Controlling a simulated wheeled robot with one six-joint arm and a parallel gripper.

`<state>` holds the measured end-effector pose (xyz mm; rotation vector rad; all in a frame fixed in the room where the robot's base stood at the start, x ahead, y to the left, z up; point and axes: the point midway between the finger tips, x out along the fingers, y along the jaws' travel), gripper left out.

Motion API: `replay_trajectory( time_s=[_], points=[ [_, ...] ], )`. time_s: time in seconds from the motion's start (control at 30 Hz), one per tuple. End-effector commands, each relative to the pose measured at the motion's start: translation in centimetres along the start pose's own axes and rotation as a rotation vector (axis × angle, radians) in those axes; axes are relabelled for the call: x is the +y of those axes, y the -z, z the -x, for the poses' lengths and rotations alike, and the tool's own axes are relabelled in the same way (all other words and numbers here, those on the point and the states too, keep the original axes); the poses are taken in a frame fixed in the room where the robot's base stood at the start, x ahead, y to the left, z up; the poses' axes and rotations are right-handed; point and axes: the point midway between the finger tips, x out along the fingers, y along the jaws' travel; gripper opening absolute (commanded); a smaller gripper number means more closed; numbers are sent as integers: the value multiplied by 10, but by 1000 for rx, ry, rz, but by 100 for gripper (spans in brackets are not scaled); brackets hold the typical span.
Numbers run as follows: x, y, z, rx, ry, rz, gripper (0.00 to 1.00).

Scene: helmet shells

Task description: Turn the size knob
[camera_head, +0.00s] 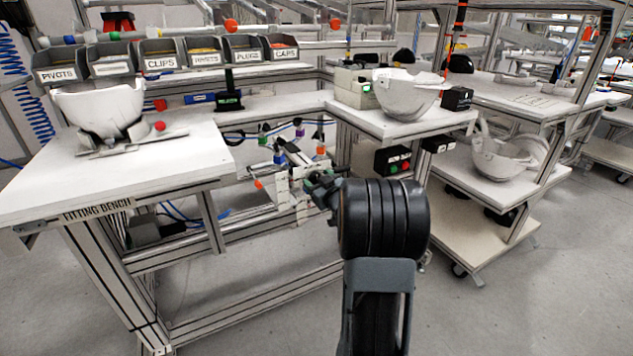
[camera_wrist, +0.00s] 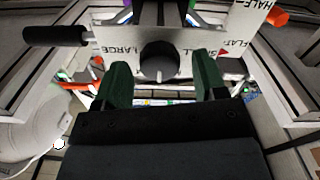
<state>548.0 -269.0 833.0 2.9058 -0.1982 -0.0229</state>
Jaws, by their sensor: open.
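The size knob (camera_wrist: 158,62), dark and round, is on a white plate (camera_wrist: 112,45) in the wrist view. Lettering on the plate reads "LARGE" to the left of the knob and is partly hidden to its right. My gripper (camera_wrist: 160,68) is open, one dark green finger on each side of the knob, with visible gaps between fingers and knob. In the head view my gripper (camera_head: 318,190) is at the fixture (camera_head: 285,185) beside the fitting bench; the knob cannot be made out there. I cannot tell the knob's exact setting.
A black handle (camera_wrist: 55,36) sticks out left of the plate, and an orange-tipped part (camera_wrist: 275,18) is at upper right near "HALF" and "FLAT" labels. White shells rest on the fitting bench (camera_head: 98,105), the right bench (camera_head: 405,95) and a cart (camera_head: 500,155).

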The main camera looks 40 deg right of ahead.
Motion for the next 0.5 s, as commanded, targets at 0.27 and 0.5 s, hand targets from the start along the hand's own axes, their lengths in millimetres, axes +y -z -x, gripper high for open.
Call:
replay_trajectory(
  time_s=[0.27, 0.5],
  points=[
    [0, 0, -11, 0, 0, -1, 65],
    [0, 0, -11, 0, 0, -1, 63]
  ],
)
